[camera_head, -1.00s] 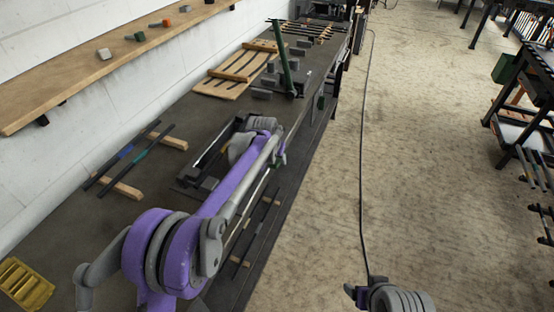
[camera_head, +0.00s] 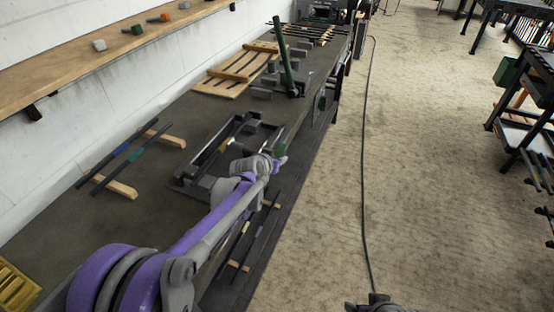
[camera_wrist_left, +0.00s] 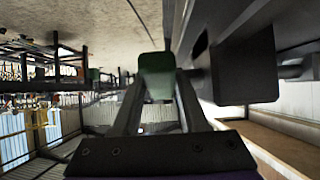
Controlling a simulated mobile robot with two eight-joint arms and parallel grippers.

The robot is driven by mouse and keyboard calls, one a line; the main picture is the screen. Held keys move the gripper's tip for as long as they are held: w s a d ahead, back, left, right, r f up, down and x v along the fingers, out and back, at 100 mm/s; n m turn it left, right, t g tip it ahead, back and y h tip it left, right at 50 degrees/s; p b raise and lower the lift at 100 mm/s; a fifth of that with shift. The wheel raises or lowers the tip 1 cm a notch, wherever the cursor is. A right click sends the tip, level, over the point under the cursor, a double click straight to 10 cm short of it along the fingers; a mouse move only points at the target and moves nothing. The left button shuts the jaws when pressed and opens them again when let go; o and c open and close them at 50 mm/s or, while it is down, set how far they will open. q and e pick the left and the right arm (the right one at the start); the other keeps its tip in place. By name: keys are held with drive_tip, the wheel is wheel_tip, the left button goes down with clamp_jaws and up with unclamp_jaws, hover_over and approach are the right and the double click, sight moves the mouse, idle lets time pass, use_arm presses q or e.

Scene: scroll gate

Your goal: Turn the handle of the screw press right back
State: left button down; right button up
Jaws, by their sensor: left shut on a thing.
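The screw press (camera_head: 190,181) is a dark, low, open rectangular frame lying on the bench, with a bar across its inside. Its green handle (camera_head: 281,149) is at the bench's front edge, at the right end of my left arm. My left gripper (camera_head: 280,158) is at this handle. In the left wrist view the green handle grip (camera_wrist_left: 157,72) sits between the tips of my left gripper (camera_wrist_left: 158,88), which is shut on it. The dark frame (camera_wrist_left: 245,68) is close on the right there. My right gripper (camera_head: 368,305) is barely in view at the bottom edge, mostly cut off.
Two dark rods on wooden blocks (camera_head: 118,187) lie left of the press. More rods (camera_head: 262,228) lie below it, partly behind my arm. A wooden slatted rack (camera_head: 222,85) and a green lever (camera_head: 284,62) stand farther back. The floor (camera_head: 430,180) to the right is mostly clear.

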idle(0.3)
use_arm(q)
drive_tip(key=shift+c, duration=2.2)
unclamp_jaws()
drive_tip(key=v, duration=1)
drive_tip(key=shift+s+r, duration=0.2)
drive_tip(key=shift+s, duration=0.15)
drive_tip(key=shift+a, duration=0.1)
